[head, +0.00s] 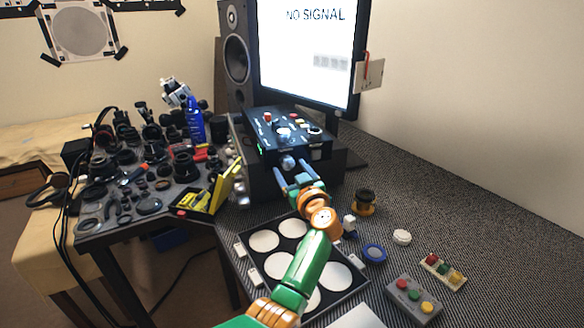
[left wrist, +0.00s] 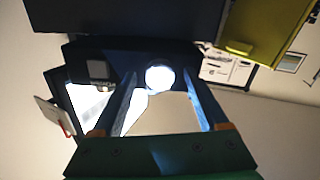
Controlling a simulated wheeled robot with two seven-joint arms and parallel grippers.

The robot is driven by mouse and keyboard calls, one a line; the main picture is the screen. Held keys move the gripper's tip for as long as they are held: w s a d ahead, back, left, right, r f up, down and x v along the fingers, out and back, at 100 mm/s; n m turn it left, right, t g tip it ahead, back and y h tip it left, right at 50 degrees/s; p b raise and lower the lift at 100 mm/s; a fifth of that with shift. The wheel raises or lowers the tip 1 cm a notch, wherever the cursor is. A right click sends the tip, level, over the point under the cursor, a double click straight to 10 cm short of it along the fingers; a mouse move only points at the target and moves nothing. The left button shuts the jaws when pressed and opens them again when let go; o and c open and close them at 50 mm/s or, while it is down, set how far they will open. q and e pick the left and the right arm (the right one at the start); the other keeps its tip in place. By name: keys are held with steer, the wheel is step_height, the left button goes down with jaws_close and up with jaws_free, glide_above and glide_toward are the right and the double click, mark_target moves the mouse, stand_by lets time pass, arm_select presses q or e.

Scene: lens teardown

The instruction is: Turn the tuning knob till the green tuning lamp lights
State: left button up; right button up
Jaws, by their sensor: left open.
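The black control box (head: 290,136) stands below the monitor, with several small knobs and buttons on its top. A pale round knob (head: 288,162) sits on its front face. My left gripper (head: 295,170) is open with its blue fingers pointing at that knob, close to the box. In the left wrist view a bright round face (left wrist: 159,77), which looks like the knob, lies between the fingertips with gaps on both sides. My right gripper is not in view.
The monitor (head: 305,50) reads NO SIGNAL, with a speaker (head: 236,45) beside it. A tray with white discs (head: 351,287) lies under my left arm. A grey button box (head: 413,299) is at front right. Lens parts crowd the left table.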

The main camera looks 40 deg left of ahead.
arm_select(q)
steer(key=shift+w+a, duration=0.2)
steer(key=shift+a, duration=0.05)
steer(key=shift+s, duration=0.1)
steer(key=shift+c, duration=1.2)
jaws_close()
steer(key=shift+m, duration=0.4)
steer(key=shift+m+b, duration=0.6)
steer(key=shift+m, duration=1.8)
steer(key=shift+s, duration=0.1)
